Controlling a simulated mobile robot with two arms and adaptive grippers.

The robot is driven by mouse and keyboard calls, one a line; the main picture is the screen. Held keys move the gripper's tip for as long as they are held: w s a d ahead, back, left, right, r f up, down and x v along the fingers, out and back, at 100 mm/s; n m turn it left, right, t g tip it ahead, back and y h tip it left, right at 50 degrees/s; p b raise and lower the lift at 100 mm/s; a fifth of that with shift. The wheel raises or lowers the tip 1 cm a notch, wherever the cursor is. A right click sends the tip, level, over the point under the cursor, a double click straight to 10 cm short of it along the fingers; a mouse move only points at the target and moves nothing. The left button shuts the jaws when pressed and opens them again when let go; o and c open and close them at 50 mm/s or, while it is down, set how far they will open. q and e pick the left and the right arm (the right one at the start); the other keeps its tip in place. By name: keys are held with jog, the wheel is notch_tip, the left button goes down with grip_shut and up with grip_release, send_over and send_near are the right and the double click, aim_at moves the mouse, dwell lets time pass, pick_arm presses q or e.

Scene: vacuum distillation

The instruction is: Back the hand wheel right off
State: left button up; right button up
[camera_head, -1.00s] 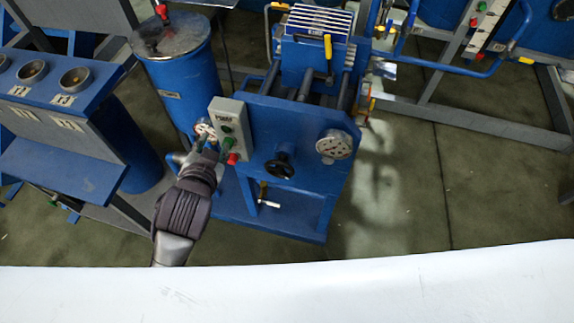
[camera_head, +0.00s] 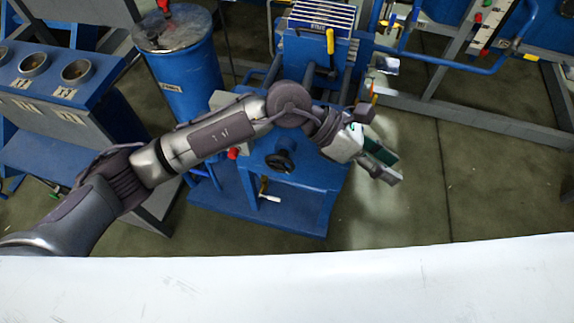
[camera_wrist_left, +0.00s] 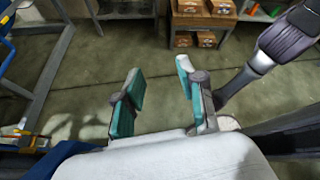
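The black hand wheel (camera_head: 281,160) is on the front panel of the blue machine (camera_head: 312,174), just below my left arm in the head view. It seems to be on its shaft. My left gripper (camera_head: 380,160) is past the wheel to the right, over the panel's right edge, and does not touch the wheel. Its teal-padded fingers are apart and empty, as the left wrist view (camera_wrist_left: 160,88) also shows. The wheel is not visible in the left wrist view. My right gripper is not visible.
A small crank with a white handle (camera_head: 268,196) sits below the wheel. My arm covers most of the grey control box (camera_head: 222,99); its red button (camera_head: 233,153) shows. A blue drum (camera_head: 187,65) stands left. Floor (camera_head: 410,205) is open to the right.

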pick_arm(q)
jog(key=w+a+f+m+t+y, duration=0.2)
jog(key=w+a+f+y, duration=0.2)
jog(key=a+f+y, duration=0.15)
jog(key=m+t+y, duration=0.1)
jog(key=t+y, duration=0.2)
jog(key=y, duration=0.3)
send_over(287, 167)
jog(key=f, duration=0.3)
jog(key=shift+w+f, duration=0.2)
jog(key=shift+w, duration=0.2)
jog(key=shift+a+f, duration=0.15)
jog(key=shift+f, duration=0.15)
notch_tip(287, 167, down, 13)
jog(key=shift+f+p, duration=0.1)
jog(key=shift+p, duration=0.75)
grip_shut()
